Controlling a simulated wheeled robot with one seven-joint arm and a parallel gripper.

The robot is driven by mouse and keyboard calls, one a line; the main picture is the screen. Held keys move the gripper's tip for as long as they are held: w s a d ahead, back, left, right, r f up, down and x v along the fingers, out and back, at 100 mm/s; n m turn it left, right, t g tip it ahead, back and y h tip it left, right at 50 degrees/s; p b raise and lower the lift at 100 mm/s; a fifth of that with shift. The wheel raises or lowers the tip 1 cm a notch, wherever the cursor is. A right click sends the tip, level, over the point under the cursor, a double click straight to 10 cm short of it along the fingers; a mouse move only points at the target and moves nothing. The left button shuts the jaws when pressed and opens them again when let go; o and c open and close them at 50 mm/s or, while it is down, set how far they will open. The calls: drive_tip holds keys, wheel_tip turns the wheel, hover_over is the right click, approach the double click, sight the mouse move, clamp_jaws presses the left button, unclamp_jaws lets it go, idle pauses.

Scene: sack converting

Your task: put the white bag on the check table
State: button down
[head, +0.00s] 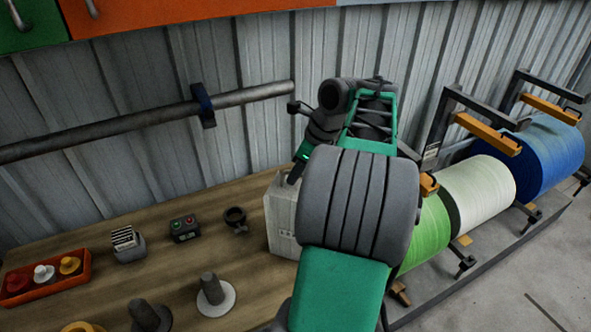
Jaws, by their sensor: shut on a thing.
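The white bag (281,220) is a pale upright block with small dark marks low on its front. My gripper (296,174) is shut on its top edge. My arm hides the bag's right side. The bag is at the right part of a wooden table (185,245), near the metal wall. I cannot tell whether its base touches the wood or hangs just above it. No sign in view names this table as the check table.
On the table are an orange tray (45,278) with small spools, a card holder (128,244), a button box (185,229), a dark ring (236,218) and several pegs on bases (214,293). Big green, white and blue rolls (480,190) stand right. A pipe (130,125) runs along the wall.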

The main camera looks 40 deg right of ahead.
drive_tip(key=shift+r, duration=0.2)
drive_tip(key=c, duration=1.9)
unclamp_jaws()
drive_tip(key=shift+f, duration=0.2)
drive_tip(key=o, duration=0.4)
drive_tip(key=shift+r, duration=0.1)
